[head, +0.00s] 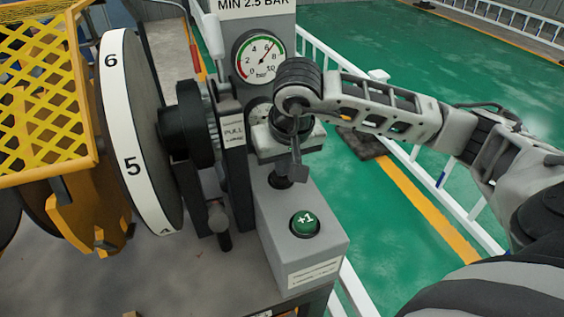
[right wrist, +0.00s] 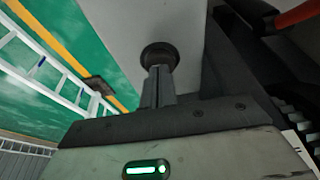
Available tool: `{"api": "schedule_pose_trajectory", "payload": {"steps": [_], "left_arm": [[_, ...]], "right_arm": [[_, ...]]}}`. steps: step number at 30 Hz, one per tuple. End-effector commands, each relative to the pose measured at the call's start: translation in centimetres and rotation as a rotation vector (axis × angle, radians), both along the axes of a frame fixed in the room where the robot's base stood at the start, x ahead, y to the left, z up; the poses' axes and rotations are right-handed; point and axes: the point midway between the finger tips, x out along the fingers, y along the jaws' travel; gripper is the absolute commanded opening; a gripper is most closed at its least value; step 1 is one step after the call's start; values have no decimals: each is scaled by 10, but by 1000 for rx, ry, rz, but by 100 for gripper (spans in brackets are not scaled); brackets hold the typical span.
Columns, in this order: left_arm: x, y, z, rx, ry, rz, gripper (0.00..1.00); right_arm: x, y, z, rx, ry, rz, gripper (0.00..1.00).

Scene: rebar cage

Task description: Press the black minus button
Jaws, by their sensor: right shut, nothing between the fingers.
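The black minus button (head: 280,181) sits on top of the grey control box (head: 271,222), behind the green +1 button (head: 305,223). My right gripper (head: 299,172) is shut and empty, pointing down at the black button and partly covering it in the head view. In the right wrist view the shut fingers (right wrist: 158,88) reach to the round black button (right wrist: 160,56) and overlap its near edge. I cannot tell whether they touch it. The button's minus mark is hidden. My left gripper is not in view.
A pressure gauge (head: 259,57) stands on the grey column behind my right gripper. A PULL label (head: 233,130) and black lever parts lie just left. A large numbered wheel (head: 140,140) and yellow mesh guard (head: 43,90) fill the left. White railings (head: 408,160) stand right.

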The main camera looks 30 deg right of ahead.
Motion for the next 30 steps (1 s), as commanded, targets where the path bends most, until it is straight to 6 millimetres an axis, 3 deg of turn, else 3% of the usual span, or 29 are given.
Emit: {"api": "schedule_pose_trajectory", "payload": {"steps": [3, 6, 15, 21, 30], "left_arm": [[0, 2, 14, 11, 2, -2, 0], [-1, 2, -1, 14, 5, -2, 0], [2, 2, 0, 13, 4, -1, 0], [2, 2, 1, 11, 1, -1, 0], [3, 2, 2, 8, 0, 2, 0]], "right_arm": [[-1, -3, 34, -1, -8, -5, 0], [-7, 0, 51, -1, -13, -3, 0], [-23, 4, 108, 0, -11, -5, 0], [-28, 5, 122, 1, -8, -3, 0], [-29, 5, 123, 0, -7, -4, 0]]}}
